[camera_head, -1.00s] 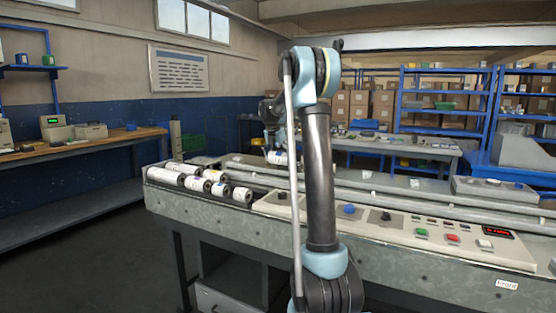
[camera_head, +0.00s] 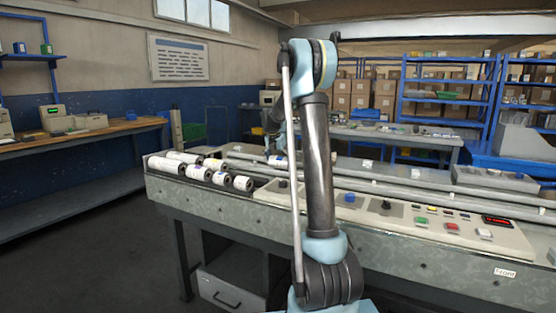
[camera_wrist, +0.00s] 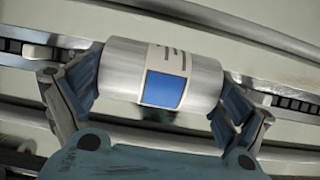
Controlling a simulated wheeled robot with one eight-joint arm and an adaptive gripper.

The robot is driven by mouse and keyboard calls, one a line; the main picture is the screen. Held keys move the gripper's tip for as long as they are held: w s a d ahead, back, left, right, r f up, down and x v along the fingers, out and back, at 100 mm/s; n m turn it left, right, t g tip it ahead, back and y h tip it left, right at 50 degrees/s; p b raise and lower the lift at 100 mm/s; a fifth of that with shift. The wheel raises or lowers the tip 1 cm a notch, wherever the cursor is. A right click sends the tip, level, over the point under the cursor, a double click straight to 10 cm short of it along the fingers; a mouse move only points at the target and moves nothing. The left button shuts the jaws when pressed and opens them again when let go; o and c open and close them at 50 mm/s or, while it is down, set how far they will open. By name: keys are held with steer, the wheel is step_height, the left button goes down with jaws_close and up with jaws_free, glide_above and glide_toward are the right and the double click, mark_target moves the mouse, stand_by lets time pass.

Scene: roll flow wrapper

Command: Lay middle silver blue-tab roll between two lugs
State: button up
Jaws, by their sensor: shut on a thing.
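The silver roll with a blue tab (camera_wrist: 165,89) and a white printed label is in my gripper (camera_wrist: 158,95) in the wrist view. The fingers are shut on its two ends, and it lies crosswise, slightly tilted in the picture. Behind it runs a channel with a dark chain (camera_wrist: 285,101), showing on both sides of the roll. In the head view the roll (camera_head: 278,161) shows small beside my arm, low over the conveyor; the gripper is mostly hidden there.
Several white-wrapped rolls (camera_head: 200,172) lie in a tray at the machine's left end. A control panel (camera_head: 410,216) with knobs, coloured buttons and a red display spans the front. Long rails (camera_head: 390,183) run along the machine.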

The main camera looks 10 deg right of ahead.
steer(key=shift+f, duration=0.3)
steer(key=shift+f, duration=0.5)
stand_by(0.4)
steer(key=o, duration=1.1)
steer(key=shift+c, duration=0.2)
steer(key=v, duration=1.1)
steer(key=shift+r, duration=0.4)
steer(key=shift+s+a, duration=0.1)
